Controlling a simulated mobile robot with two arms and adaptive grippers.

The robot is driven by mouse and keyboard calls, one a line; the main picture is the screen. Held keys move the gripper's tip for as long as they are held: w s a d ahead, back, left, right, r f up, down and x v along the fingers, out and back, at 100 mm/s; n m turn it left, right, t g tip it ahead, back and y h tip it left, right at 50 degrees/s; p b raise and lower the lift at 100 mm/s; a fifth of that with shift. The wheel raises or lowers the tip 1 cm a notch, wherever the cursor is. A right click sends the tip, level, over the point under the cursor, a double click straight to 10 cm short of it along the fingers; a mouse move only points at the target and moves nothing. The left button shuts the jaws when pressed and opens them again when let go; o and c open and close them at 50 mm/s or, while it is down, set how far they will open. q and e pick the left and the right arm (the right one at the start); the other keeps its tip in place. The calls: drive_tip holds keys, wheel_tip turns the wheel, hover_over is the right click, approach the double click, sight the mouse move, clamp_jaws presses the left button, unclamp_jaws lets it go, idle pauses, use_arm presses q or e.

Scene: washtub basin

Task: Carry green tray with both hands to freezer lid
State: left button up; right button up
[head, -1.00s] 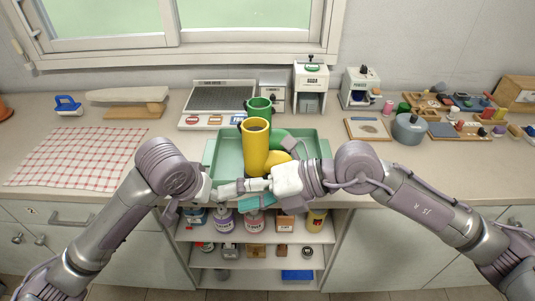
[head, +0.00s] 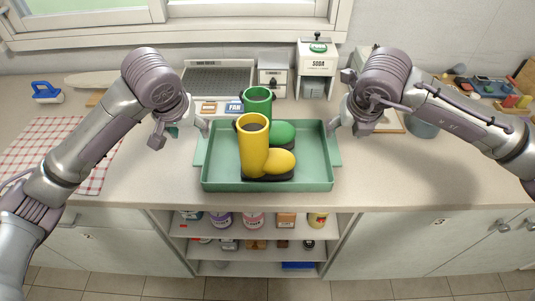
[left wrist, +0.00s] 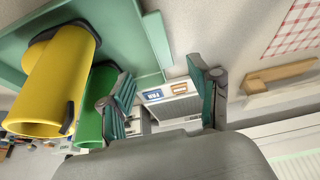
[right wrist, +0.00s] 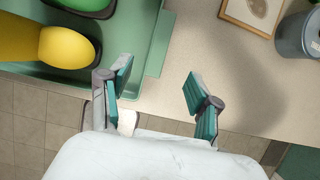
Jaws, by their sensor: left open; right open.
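The green tray (head: 218,180) sits on the counter in the middle of the head view, with a flat lip on its left and right sides. A yellow boot (head: 252,146) and a green boot (head: 258,101) stand in it. My left gripper (head: 181,132) is open and empty by the tray's left side; its wrist view (left wrist: 160,90) shows the tray lip (left wrist: 156,38) beyond the fingers. My right gripper (head: 347,127) is open and empty by the right side; its wrist view (right wrist: 157,85) shows the right lip (right wrist: 160,43). No freezer lid is recognisable.
A checked cloth (head: 50,150) lies at the left. A soda dispenser (head: 317,70) and a grey-topped appliance (head: 218,76) stand behind the tray. A grey pot (right wrist: 300,35) and a framed picture (right wrist: 252,12) are to the right. Open shelves with jars (head: 253,220) are below the counter edge.

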sight(202, 147)
use_arm(q)
drive_tip(key=x, duration=1.3)
use_arm(e)
drive_tip(key=x, duration=1.3)
use_arm(q)
clamp_jaws()
use_arm(e)
clamp_jaws()
use_arm(q)
drive_tip(key=shift+r, duration=0.1)
